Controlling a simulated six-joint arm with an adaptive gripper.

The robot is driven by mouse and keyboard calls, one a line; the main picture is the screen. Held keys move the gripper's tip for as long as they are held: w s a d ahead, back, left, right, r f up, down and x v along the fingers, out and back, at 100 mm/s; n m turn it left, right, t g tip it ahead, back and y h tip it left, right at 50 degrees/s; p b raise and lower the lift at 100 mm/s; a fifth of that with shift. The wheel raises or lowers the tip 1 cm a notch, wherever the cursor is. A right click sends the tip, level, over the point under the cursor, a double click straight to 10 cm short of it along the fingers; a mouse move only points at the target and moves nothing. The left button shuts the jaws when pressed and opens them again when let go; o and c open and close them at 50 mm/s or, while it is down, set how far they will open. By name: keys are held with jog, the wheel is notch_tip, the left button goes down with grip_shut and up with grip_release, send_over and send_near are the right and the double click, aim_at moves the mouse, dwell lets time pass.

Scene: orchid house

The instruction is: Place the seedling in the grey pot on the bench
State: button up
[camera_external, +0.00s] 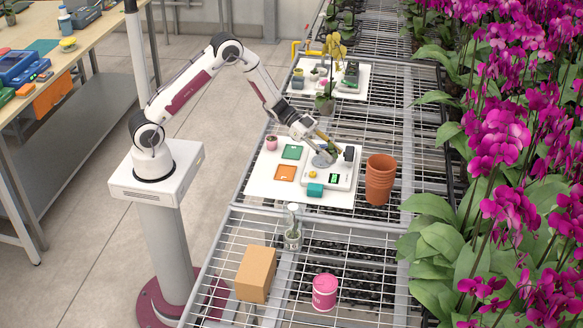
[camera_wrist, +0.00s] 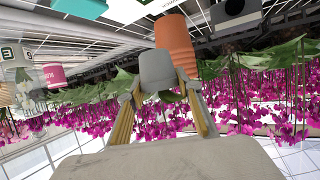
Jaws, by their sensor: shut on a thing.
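The grey pot (camera_wrist: 157,70) is between the fingers of my gripper (camera_wrist: 160,112) in the wrist view, and the gripper is shut on it. A bit of green leaf (camera_wrist: 171,97) shows at the pot's near side; most of the seedling is hidden. In the external view my gripper (camera_external: 322,141) is low over the white board on the wire-mesh bench (camera_external: 225,235). The grey pot (camera_external: 321,160) appears tilted there, in front of the white scale (camera_external: 343,172) with a lit green display. I cannot tell whether the pot touches the scale.
Terracotta pots (camera_external: 380,180) stand to the right. A cardboard box (camera_external: 256,273), glass bottle (camera_external: 292,238) and pink tin (camera_external: 324,291) stand nearer.

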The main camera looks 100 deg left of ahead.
jog(key=s+a+n+y, duration=0.2)
jog(key=s+a, duration=0.3)
jog(key=s, duration=0.3)
jog(key=s+a+n+t+y, duration=0.1)
jog(key=s+a+n+y, duration=0.1)
jog(key=s+a, duration=0.45)
jog(key=s+a+n+y, duration=0.1)
jog(key=s+a+y, duration=0.15)
jog(key=s, duration=0.65)
jog(key=shift+h, duration=0.45)
jog(key=s+d, duration=0.1)
jog(key=d, duration=0.1)
jog(key=s+d, duration=0.1)
jog(key=s, duration=0.1)
jog(key=shift+s+d+f, duration=0.25)
jog(key=shift+d+f, duration=0.1)
jog(key=shift+f, duration=0.1)
jog(key=shift+f, duration=2.85)
jog(key=shift+f, duration=2.1)
jog(key=shift+f, duration=0.15)
